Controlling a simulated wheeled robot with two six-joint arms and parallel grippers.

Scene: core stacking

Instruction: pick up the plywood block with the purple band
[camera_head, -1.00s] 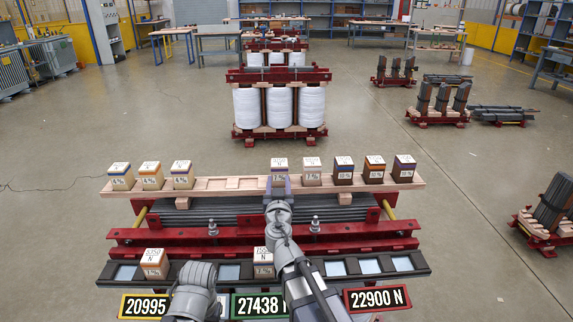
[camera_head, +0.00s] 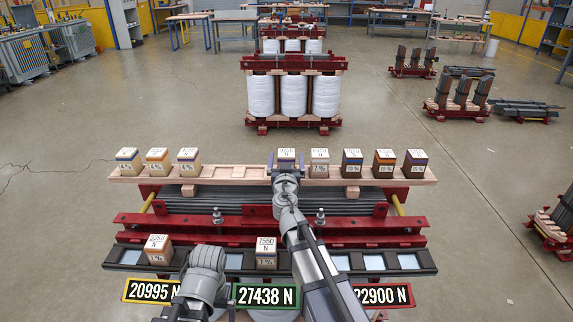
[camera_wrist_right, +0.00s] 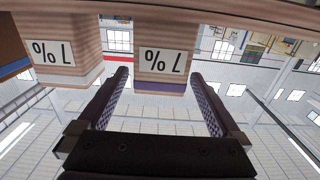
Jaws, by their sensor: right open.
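The plywood block with the purple band (camera_wrist_right: 163,60) has pale striped sides and a "7 %" label, upside down in the wrist view. It stands in the row on the wooden beam, and its top (camera_head: 286,154) shows in the head view. My right gripper (camera_head: 286,172) is in front of it and hides its lower front. In the wrist view the right gripper (camera_wrist_right: 160,76) is open, one finger to each side of the block, with visible gaps. My left arm shows at the bottom of the head view, its fingers out of sight.
A similar striped block (camera_head: 319,163) stands close on the right. Dark blocks (camera_head: 352,164) stand further right, pale ones (camera_head: 157,162) at left. The beam (camera_head: 240,172) has bare slots left of the gripper. Two blocks (camera_head: 266,254) stand on the front rack (camera_head: 413,262).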

